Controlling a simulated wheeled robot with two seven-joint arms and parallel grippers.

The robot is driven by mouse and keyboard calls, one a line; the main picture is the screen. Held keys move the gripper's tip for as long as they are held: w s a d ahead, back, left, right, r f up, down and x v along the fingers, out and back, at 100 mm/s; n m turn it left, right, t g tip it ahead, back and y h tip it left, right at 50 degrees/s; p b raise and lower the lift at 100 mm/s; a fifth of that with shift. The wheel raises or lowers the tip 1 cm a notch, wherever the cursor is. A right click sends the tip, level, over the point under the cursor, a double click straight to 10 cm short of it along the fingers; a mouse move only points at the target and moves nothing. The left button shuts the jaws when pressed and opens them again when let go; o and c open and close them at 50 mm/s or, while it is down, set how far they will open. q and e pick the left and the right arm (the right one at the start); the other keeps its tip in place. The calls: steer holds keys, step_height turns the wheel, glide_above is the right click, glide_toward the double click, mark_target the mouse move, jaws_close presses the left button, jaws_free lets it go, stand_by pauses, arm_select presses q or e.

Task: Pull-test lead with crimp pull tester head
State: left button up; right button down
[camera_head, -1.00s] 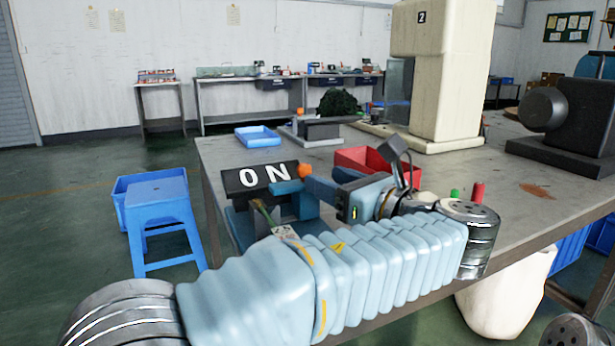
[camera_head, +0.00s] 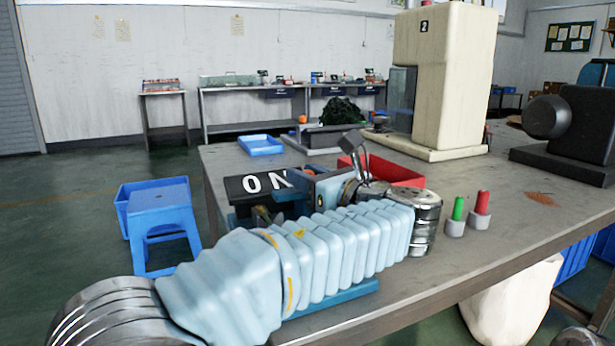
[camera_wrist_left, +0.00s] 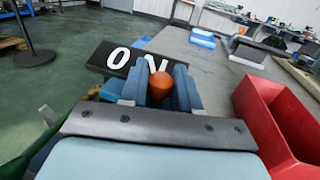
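A dark sign or block with white letters "ON" (camera_head: 240,187) stands at the table's left edge, and it also shows in the left wrist view (camera_wrist_left: 122,57). An orange rounded knob (camera_wrist_left: 160,80) is beside it. My left gripper (camera_wrist_left: 160,90) has its two blue fingers either side of this knob; whether they press on it cannot be told. No lead can be made out, and I cannot tell which part is the pull tester head. My right gripper is not in view.
A red bin (camera_wrist_left: 268,125) stands close right of my left gripper. A green peg (camera_head: 458,208) and a red peg (camera_head: 482,202) stand on the table (camera_head: 520,225). A blue tray (camera_head: 260,146), a cream machine (camera_head: 455,80) and a dark machine (camera_head: 580,125) stand farther back.

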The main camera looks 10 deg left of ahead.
mark_target(283, 192)
arm_select(q)
jaws_close()
steer(key=shift+s+a+b, duration=0.15)
steer(key=shift+s+a, duration=0.5)
steer(key=shift+a, duration=0.3)
steer(key=shift+s+a+b, duration=0.15)
steer(key=shift+s+a, duration=0.45)
steer(key=shift+a, duration=0.3)
steer(key=shift+f, duration=0.1)
steer(key=o, duration=0.8)
jaws_free()
steer(key=shift+s+a, duration=0.1)
steer(key=shift+a, duration=0.05)
steer(key=shift+c, duration=0.2)
steer(key=p+v, duration=0.1)
steer(key=v, duration=1.2)
steer(key=shift+p, duration=0.3)
steer(key=shift+s+d, duration=0.3)
steer(key=shift+d, duration=0.1)
